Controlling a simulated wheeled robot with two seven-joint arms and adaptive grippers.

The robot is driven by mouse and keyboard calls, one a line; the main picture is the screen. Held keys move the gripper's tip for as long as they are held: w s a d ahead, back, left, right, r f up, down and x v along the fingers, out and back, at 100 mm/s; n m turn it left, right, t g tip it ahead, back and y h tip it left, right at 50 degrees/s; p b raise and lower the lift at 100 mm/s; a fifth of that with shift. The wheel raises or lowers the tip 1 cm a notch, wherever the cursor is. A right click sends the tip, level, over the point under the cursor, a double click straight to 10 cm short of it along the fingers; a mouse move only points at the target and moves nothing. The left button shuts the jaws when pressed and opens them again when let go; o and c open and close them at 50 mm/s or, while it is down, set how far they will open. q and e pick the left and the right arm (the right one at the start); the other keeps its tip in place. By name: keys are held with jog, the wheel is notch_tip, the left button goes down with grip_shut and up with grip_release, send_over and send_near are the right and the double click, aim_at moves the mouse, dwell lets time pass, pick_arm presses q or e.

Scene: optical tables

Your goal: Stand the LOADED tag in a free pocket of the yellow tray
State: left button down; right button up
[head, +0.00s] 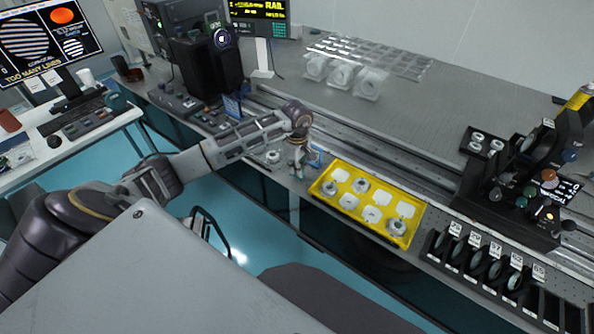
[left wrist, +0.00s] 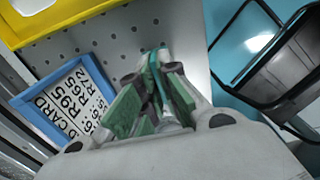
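The yellow tray (head: 340,203) lies at the table's front edge, with ring-shaped parts in some pockets and pale bare floors in several others. Its yellow wall shows at the top left of the left wrist view (left wrist: 75,12). My left gripper (head: 297,168) points down just left of the tray, close above the table. In the left wrist view its green-padded fingers (left wrist: 154,90) close around a thin green-edged piece (left wrist: 156,62), seen edge-on. No lettering on it can be read, so I cannot confirm that it is the LOADED tag. My right gripper is out of view.
A blue-framed printed card (left wrist: 72,108) stands beside the gripper, and also shows in the head view (head: 316,157). A rack of labelled discs (head: 480,262) is right of the tray. A rail (head: 380,150) runs behind it. Clear plastic trays (head: 345,75) lie farther back.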

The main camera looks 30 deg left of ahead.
pick_arm(q)
jog(key=shift+r, duration=0.35)
notch_tip(320, 180, up, 7)
jog(key=shift+f+b, duration=0.1)
jog(key=shift+b, duration=0.2)
jog(key=shift+r, duration=1.05)
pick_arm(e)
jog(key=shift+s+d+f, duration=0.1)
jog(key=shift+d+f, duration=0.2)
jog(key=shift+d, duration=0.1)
pick_arm(q)
jog(key=shift+s, duration=0.15)
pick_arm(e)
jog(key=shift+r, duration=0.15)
